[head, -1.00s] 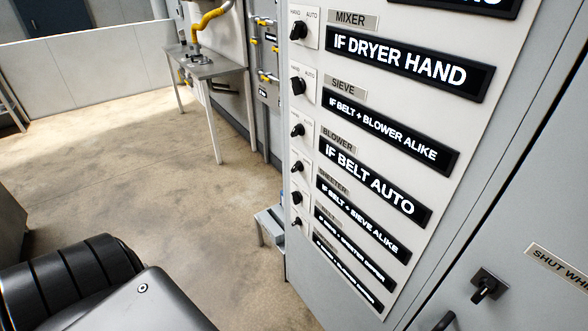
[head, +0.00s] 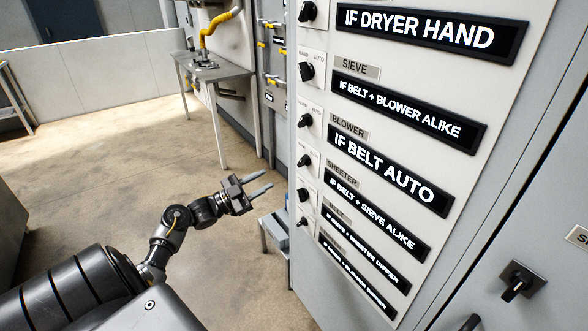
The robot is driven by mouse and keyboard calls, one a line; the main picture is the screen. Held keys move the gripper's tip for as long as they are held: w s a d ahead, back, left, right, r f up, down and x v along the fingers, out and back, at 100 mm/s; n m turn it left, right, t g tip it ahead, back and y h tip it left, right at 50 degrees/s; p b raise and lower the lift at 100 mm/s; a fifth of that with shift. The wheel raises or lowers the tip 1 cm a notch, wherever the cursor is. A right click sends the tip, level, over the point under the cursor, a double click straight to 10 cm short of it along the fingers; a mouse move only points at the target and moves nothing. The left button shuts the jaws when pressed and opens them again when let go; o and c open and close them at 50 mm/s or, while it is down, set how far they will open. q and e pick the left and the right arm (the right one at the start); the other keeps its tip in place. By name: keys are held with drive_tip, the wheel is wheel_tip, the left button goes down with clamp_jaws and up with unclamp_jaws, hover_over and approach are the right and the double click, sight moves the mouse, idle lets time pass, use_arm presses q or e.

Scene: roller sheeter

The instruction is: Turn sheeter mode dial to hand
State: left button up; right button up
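The sheeter dial (head: 304,160) is a small black knob on a white plate, fourth from the top in the visible column on the panel. The sheeter label (head: 342,172) is beside it on the right. The knob is too small to read its setting surely. My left gripper (head: 271,180) is in the head view, left of and slightly below the dial. Its two fingers are apart and empty, pointing right toward the panel, and they touch nothing. My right gripper is out of view.
The blower dial (head: 306,119) is just above and the belt dial (head: 303,195) just below. Black rule signs, such as "IF BELT AUTO" (head: 390,172), fill the panel. A small grey step (head: 274,232) stands by the panel's lower left. A metal table (head: 206,68) stands behind. Open floor lies left.

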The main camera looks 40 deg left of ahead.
sight(299, 164)
use_arm(q)
drive_tip(key=shift+m+h, duration=0.3)
drive_tip(key=shift+h, duration=0.3)
drive_tip(key=p+x, duration=0.1)
drive_tip(key=x, duration=0.2)
drive_tip(key=d+p+x, duration=0.1)
drive_tip(key=x, duration=0.2)
drive_tip(key=s+p+x, duration=0.1)
drive_tip(key=x, duration=0.3)
drive_tip(key=shift+w+d+r, duration=0.1)
drive_tip(key=shift+d+r, duration=0.1)
drive_tip(key=shift+r, duration=0.15)
drive_tip(key=shift+w+d, duration=0.3)
drive_tip(key=shift+w, duration=0.15)
drive_tip(key=shift+a, duration=0.15)
clamp_jaws()
